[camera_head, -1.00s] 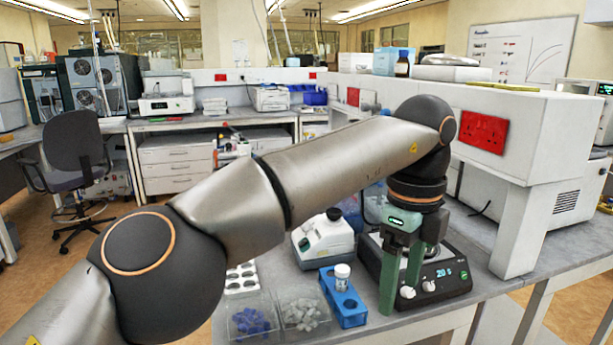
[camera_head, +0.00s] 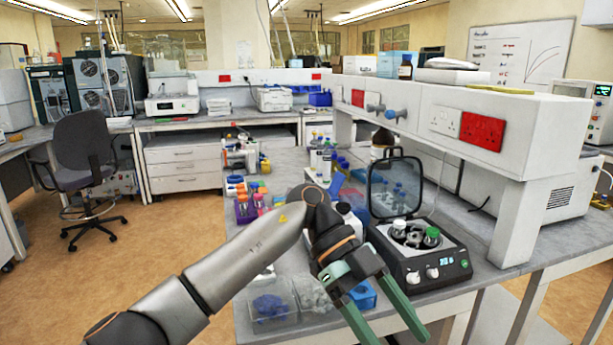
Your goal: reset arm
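My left arm comes in from the lower left, and its gripper (camera_head: 393,335) hangs in front of the bench's near edge. Its two green fingers are spread wide apart with nothing visible between them. Right behind it stands a black centrifuge (camera_head: 438,272) with its clear lid (camera_head: 395,187) raised. A green-capped tube (camera_head: 431,237) and a white-capped tube (camera_head: 399,229) sit in its rotor. A blue rack (camera_head: 362,295) is mostly hidden behind the gripper. My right gripper is not in view.
Trays with blue pieces (camera_head: 270,306) and clear pieces (camera_head: 312,294) lie at the bench front, partly behind my arm. Bottles and coloured racks stand farther back. A white raised shelf (camera_head: 520,125) borders the right. Open floor (camera_head: 165,245) lies left.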

